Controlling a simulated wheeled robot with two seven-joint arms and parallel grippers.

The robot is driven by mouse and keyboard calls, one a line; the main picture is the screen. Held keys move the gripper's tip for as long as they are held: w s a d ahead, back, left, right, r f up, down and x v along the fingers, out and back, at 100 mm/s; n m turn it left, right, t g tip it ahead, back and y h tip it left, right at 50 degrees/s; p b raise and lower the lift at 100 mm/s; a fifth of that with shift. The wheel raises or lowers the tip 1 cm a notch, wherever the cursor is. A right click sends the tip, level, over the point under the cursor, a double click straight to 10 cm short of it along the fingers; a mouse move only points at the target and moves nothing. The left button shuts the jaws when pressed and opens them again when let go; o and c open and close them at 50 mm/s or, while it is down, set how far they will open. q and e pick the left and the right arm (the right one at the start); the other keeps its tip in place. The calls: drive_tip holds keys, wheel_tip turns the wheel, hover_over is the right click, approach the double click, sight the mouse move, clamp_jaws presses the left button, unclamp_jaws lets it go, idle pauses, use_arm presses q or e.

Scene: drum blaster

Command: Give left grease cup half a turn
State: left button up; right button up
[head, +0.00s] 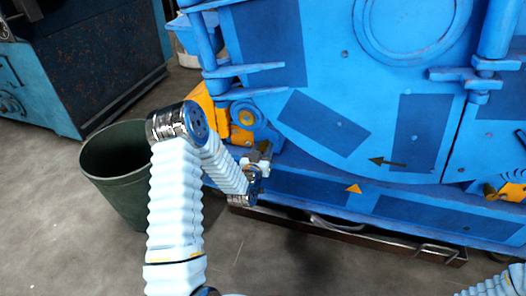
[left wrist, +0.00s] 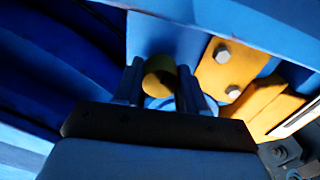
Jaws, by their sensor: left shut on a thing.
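The left grease cup (left wrist: 160,78) shows in the left wrist view as a round, dull brass-yellow knob between two dark fingers. My left gripper (left wrist: 160,88) is shut on it, one finger on each side. In the head view my left gripper (head: 262,160) is at the lower left of the blue machine (head: 345,55), beside a yellow bearing block (head: 241,136). There the cup is hidden or too small to tell from the gripper. A small brass-coloured piece (head: 489,191) shows on the machine's right side. My right gripper is out of view.
A dark green bin (head: 112,165) stands left of my left arm. Yellow bolted plates (left wrist: 228,68) sit close right of the left fingers. Grey floor in front is clear.

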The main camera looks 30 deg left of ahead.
use_arm(q)
drive_tip(key=shift+a, duration=0.15)
drive_tip(key=o, duration=1)
drive_tip(key=shift+o, duration=0.2)
drive_tip(key=v, duration=1.4)
drive_tip(key=shift+p, duration=0.3)
